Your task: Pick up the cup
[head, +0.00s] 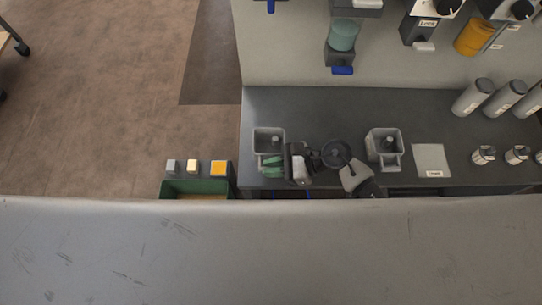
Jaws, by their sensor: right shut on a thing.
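A grey, square, open-topped cup (268,135) stands near the left end of the dark counter, with a rounded shape inside it. My right gripper (272,164), with green parts at its tip, reaches in from the right and is shut at the cup's near side. The gripper covers that side, so the exact grip is hidden. The cup looks upright; I cannot tell whether it touches the counter. My left gripper is not in view.
A similar grey vessel (385,136) stands right of my arm. Beyond it are a pale square plate (431,160), small round tins (484,155) and leaning grey cylinders (473,98). A teal container (343,36) sits on the wall unit. A green bin (194,187) is left of the counter.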

